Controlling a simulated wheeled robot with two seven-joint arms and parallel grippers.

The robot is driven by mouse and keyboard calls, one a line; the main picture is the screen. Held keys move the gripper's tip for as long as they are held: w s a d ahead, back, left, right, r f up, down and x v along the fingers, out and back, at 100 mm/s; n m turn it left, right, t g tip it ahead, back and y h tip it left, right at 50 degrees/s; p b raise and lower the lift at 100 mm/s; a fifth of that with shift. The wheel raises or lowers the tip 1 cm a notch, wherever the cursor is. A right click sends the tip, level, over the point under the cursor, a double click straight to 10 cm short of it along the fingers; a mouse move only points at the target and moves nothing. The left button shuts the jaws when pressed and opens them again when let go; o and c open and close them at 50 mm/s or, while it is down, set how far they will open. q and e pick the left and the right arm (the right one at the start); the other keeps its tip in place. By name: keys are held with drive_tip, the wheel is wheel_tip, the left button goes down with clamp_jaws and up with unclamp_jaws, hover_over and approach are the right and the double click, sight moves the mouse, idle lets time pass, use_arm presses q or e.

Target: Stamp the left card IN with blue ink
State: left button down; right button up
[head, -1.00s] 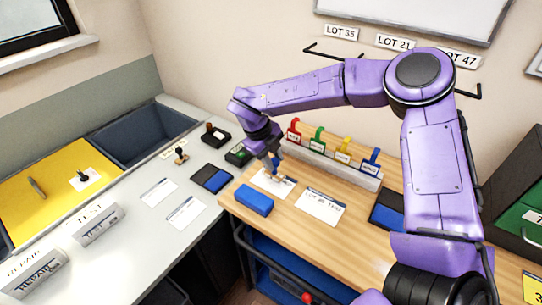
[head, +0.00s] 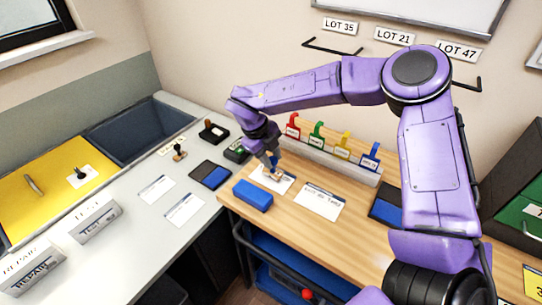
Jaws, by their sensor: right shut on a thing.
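Two white cards lie on the wooden table. The left card (head: 285,185) is partly hidden behind my right gripper (head: 274,171). The right card (head: 319,201) lies beside it with printed text. My right gripper points down over the left card and is shut on a small stamp (head: 277,175), which is mostly hidden. I cannot tell whether the stamp touches the card. An open pad with a blue face (head: 216,178) lies on the grey counter. Another dark and blue pad (head: 385,211) is partly behind my arm. My left gripper is not in view.
A blue block (head: 253,195) lies in front of the left card. A rack with red, green, yellow and blue tags (head: 343,152) stands behind. Two more cards (head: 184,210), a small stamp (head: 179,152) and TEST and REPAIR blocks (head: 95,221) are on the counter.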

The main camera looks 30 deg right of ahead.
drive_tip(key=shift+f, duration=0.45)
idle(1.3)
wheel_tip(320, 180, up, 7)
drive_tip(key=p, duration=0.6)
idle(1.0)
